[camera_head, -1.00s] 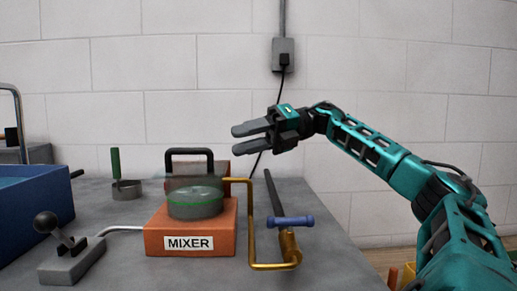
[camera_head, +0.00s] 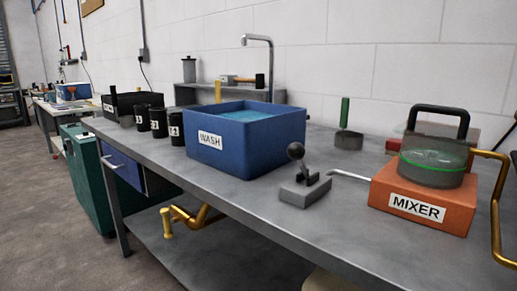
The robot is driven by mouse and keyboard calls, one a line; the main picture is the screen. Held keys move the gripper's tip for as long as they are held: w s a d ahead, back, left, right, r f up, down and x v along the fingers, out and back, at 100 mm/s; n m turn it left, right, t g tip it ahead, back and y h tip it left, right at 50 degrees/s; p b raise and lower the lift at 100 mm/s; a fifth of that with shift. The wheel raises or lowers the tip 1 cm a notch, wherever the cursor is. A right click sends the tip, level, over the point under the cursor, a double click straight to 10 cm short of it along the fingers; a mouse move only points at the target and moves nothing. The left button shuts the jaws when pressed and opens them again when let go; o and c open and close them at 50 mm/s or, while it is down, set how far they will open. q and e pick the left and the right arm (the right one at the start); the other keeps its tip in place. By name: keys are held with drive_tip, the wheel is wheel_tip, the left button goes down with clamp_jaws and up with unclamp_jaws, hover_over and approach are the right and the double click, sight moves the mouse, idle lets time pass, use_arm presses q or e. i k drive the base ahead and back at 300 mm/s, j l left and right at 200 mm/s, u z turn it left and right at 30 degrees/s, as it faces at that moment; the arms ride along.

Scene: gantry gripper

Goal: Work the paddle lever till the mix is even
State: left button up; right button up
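The orange mixer (camera_head: 420,200) stands at the right of the grey bench. A grey round bowl (camera_head: 432,168) with a green line sits on it, under a see-through cover with a black handle (camera_head: 440,112). A ball-knob lever (camera_head: 296,152) on a small grey block (camera_head: 305,192) stands left of the mixer; its black knob tilts to the left. I take this for the paddle lever. A thin metal rod (camera_head: 350,176) runs from the mixer toward the block. The mix inside the bowl cannot be made out. Neither gripper is in view.
A blue WASH tub (camera_head: 232,160) of water stands left of the lever, with black canisters (camera_head: 176,128) beyond. A green-handled tool (camera_head: 345,112) stands behind. A brass bar (camera_head: 497,210) bends at the mixer's right. Bench surface before the lever is bare.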

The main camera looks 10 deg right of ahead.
sight(296, 151)
drive_tip(key=k, duration=1.5)
